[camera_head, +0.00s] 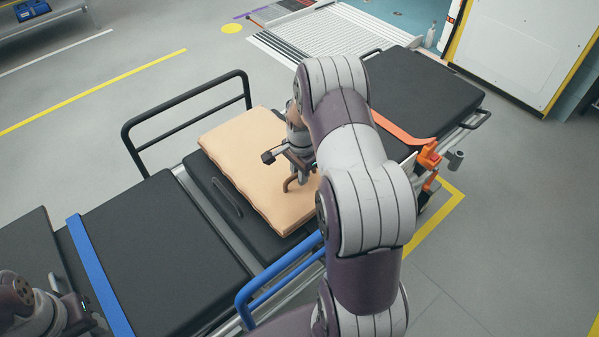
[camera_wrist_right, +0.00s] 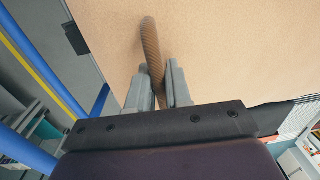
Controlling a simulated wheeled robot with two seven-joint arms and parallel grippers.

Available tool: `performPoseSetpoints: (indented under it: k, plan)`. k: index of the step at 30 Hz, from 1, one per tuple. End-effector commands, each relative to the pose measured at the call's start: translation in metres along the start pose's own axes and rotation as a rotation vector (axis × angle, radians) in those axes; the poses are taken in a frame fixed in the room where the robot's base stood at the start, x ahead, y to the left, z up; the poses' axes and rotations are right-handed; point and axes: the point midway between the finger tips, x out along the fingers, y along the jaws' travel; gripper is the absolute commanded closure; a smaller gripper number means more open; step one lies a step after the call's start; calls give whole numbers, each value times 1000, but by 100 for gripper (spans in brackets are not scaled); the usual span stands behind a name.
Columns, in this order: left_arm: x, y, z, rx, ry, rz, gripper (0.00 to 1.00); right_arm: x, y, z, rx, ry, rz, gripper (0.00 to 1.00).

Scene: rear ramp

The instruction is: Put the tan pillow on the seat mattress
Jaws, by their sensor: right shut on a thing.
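The tan pillow (camera_head: 243,160) is a flat, square-edged slab over the middle black section (camera_head: 255,236) of a stretcher. I cannot tell if it rests on that section or hangs just above it. My right gripper (camera_head: 292,180) is at the pillow's right side, shut on its brown loop handle (camera_head: 290,184). In the right wrist view, the fingers (camera_wrist_right: 160,88) pinch the brown handle (camera_wrist_right: 152,50), with the pillow (camera_wrist_right: 225,50) filling the background. Part of my left arm shows at the lower left; whether its gripper is open is unclear. Which black section is the seat mattress is not marked.
The stretcher has a black side rail (camera_head: 185,118), a blue rail (camera_head: 275,275) and more black mattress sections, at the near left (camera_head: 160,250) and far right (camera_head: 425,90). Orange straps (camera_head: 405,130) lie at the right. A ramp (camera_head: 330,35) is behind; floor to the left is clear.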

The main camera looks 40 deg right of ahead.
Motion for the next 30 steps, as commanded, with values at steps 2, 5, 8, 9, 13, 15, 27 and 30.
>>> performPoseSetpoints:
  k: [2, 5, 8, 9, 13, 15, 27, 30]
  plan:
    - [0, 0, 0, 0, 0, 0, 57, 0, 0, 0, 0, 0, 1, 62]
    - [0, 0, 0, 0, 0, 0, 57, 0, 0, 0, 0, 0, 1, 56]
    - [0, 0, 0, 0, 0, 0, 57, 0, 0, 0, -1, 0, 1, 56]
    - [0, 0, 0, 0, 0, 0, 57, 0, 0, 0, -1, 0, 1, 56]
    - [0, 0, 0, 0, 0, 0, 57, -6, 0, 0, -1, 1, -1, 56]
    - [0, 0, 0, 0, 0, 0, 57, -19, -1, -1, -1, 2, -3, 56]
    - [-1, 0, 0, 0, 0, 0, 57, -111, -1, 0, -1, 2, -2, 56]
    - [-1, 0, 0, 0, 0, 0, 57, -120, 1, 7, -44, 1, 0, 56]
